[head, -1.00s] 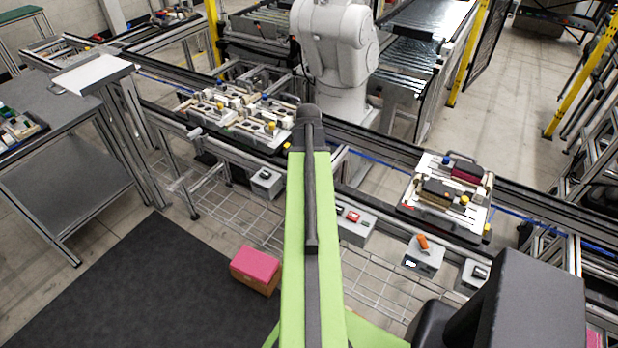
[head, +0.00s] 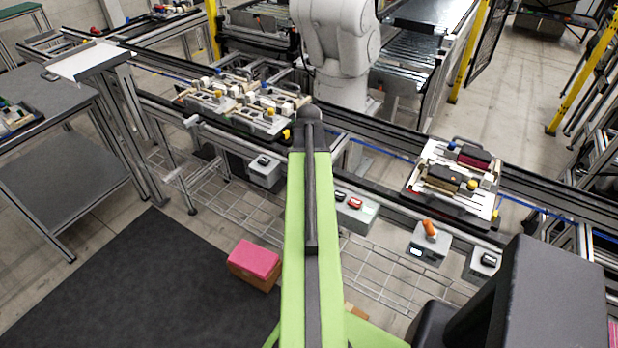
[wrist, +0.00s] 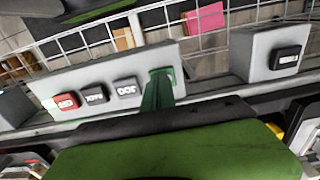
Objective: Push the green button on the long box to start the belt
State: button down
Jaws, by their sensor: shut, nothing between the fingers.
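The long grey box (wrist: 100,89) lies across the wrist view, its labels upside down. It carries a red button (wrist: 66,101), dark BACK (wrist: 95,95) and JOG (wrist: 126,88) buttons, and a green button (wrist: 168,73) at its right end. My gripper (wrist: 160,82) is shut and empty; its dark green fingers overlap the green button and partly hide it. I cannot tell whether they touch or press it. In the head view the right part of the long box (head: 352,214) shows beside my green arm, which hides my gripper and the green button.
A grey box with one black button (wrist: 286,58) stands close by on the right in the wrist view. In the head view, a box with an orange switch (head: 430,229) is on the right. Loaded pallets (head: 457,180) sit on the conveyor behind. A pink-topped carton (head: 254,260) stands below.

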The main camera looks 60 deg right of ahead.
jog(key=shift+f, duration=0.35)
notch_tip(320, 180, up, 14)
jog(key=p, duration=1.4)
jog(key=shift+r, duration=0.2)
